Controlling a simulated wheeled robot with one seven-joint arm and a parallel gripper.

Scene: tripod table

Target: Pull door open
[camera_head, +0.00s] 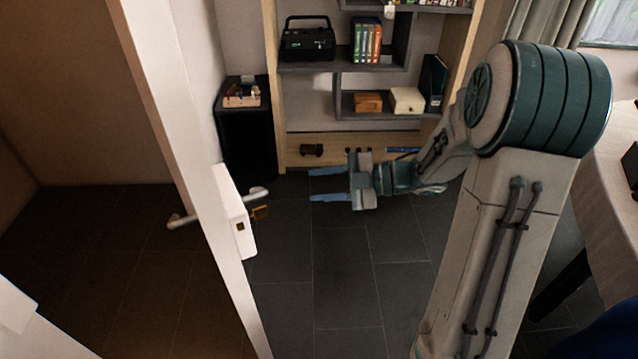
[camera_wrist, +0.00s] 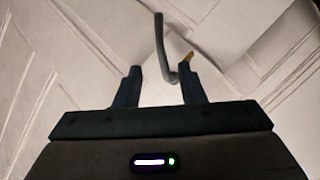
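The white door (camera_head: 180,130) is seen nearly edge-on in the head view, with a white lock plate (camera_head: 238,222) on its edge. A metal lever handle (camera_head: 256,193) sticks out on its right side, with a small brass piece (camera_head: 261,212) below it. My gripper (camera_head: 312,185) is open and empty to the right of the handle, its two fingers pointing left at it across a gap. In the wrist view the handle (camera_wrist: 160,45) appears between and beyond the spread fingers of my gripper (camera_wrist: 160,78), with the brass piece (camera_wrist: 188,57) by the right fingertip.
A second lever (camera_head: 182,221) shows on the door's left side, over a dim brown floor. A shelf unit (camera_head: 350,146) with a radio (camera_head: 308,40) and books stands at the back, beside a black cabinet (camera_head: 247,140). A table (camera_head: 612,150) stands at the right. Dark floor tiles (camera_head: 345,270) are clear.

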